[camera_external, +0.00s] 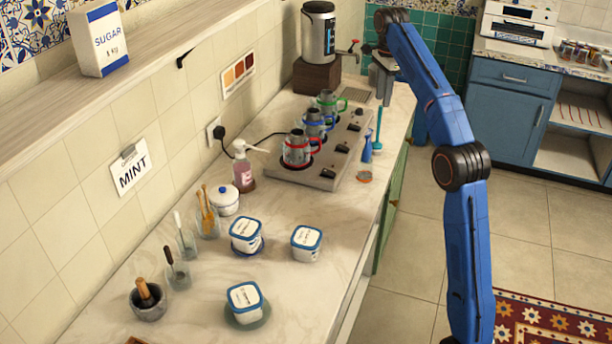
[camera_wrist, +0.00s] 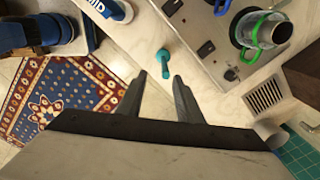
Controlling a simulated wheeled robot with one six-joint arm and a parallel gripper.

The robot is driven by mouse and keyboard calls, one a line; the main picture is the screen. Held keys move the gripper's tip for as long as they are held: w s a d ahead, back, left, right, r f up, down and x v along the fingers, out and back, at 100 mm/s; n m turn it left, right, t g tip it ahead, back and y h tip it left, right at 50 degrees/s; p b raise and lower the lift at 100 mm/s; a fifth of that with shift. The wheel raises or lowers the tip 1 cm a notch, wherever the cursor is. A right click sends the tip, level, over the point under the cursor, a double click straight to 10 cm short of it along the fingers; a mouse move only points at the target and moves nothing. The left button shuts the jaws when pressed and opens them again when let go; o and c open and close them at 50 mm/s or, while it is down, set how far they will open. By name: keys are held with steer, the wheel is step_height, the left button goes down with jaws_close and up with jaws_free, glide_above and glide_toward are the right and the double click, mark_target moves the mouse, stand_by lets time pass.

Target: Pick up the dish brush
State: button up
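A slim teal upright object, which looks like the dish brush (camera_external: 379,126), stands on the counter to the right of the hotplate unit in the external view. In the wrist view the teal brush (camera_wrist: 163,58) is seen nearly from above, just beyond the fingertips and roughly between them. My gripper (camera_wrist: 160,76) is open, with nothing between its two fingers. In the external view my gripper (camera_external: 383,88) hangs above the far end of the counter, above and behind the brush; its fingers are hard to make out there.
The hotplate unit (camera_external: 318,160) holds several metal cups, including one with a green handle (camera_wrist: 262,30). A blue object (camera_external: 367,149) and a small orange-brown item (camera_external: 365,176) are nearer along the counter edge. A metal urn (camera_external: 318,35) stands at the back. Tubs and jars occupy the near counter.

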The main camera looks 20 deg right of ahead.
steer(key=shift+w+d+f, duration=0.1)
steer(key=shift+w+f, duration=0.25)
steer(key=shift+w, duration=0.15)
steer(key=shift+w+f, duration=0.1)
steer(key=shift+f, duration=0.15)
glide_above(377, 142)
steer(key=shift+w+d+f, duration=0.1)
steer(key=shift+w+f, duration=0.05)
steer(key=shift+f, duration=2.9)
steer(key=shift+w+d+f, duration=0.1)
steer(key=shift+w+f, duration=0.05)
steer(key=shift+f, duration=2.85)
jaws_close()
